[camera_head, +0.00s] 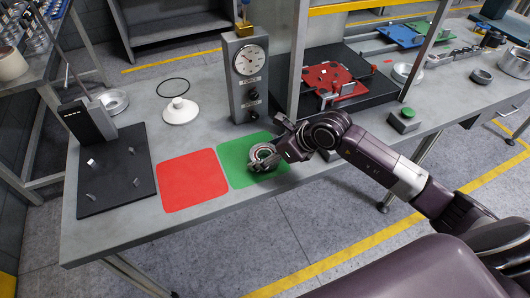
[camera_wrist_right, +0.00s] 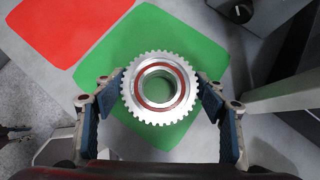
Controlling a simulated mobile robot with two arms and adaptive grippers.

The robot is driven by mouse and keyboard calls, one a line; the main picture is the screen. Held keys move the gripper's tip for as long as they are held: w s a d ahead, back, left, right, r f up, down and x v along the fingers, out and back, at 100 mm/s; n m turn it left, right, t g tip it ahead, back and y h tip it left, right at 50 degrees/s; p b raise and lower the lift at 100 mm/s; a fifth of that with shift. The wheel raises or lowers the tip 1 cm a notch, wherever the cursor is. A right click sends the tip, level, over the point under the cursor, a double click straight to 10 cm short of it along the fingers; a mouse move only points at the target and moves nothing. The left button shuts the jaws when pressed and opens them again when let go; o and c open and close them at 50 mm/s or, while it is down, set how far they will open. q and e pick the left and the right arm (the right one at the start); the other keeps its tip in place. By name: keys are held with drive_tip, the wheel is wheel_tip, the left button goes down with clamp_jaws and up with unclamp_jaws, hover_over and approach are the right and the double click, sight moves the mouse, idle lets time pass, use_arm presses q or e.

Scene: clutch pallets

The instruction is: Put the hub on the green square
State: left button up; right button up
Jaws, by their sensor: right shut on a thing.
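The hub (camera_wrist_right: 159,90) is a silver toothed ring with a reddish-brown inner band and an open centre. In the right wrist view it lies between the two blue-padded fingers of my right gripper (camera_wrist_right: 160,95), which are shut on it. The green square (camera_wrist_right: 209,62) shows beneath and around the hub; I cannot tell whether the hub touches it. In the head view the hub (camera_head: 263,154) is over the green square (camera_head: 237,176), with my right gripper (camera_head: 275,152) at its right side. My left gripper is not in view.
A red square (camera_head: 193,180) lies left of the green one. A black plate (camera_head: 113,185) with small metal pieces is farther left. A grey gauge stand (camera_head: 246,80) rises behind the green square. A white cone-shaped part (camera_head: 180,111) and a thin black ring (camera_head: 173,87) lie behind the red square.

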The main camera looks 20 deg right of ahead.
drive_tip(key=shift+r, duration=0.15)
drive_tip(key=o, duration=1.8)
drive_tip(key=shift+s+f, duration=0.1)
drive_tip(key=shift+f, duration=0.1)
drive_tip(key=shift+r, duration=0.2)
drive_tip(key=b+v, duration=0.2)
drive_tip(key=v, duration=1)
drive_tip(key=shift+f, duration=0.1)
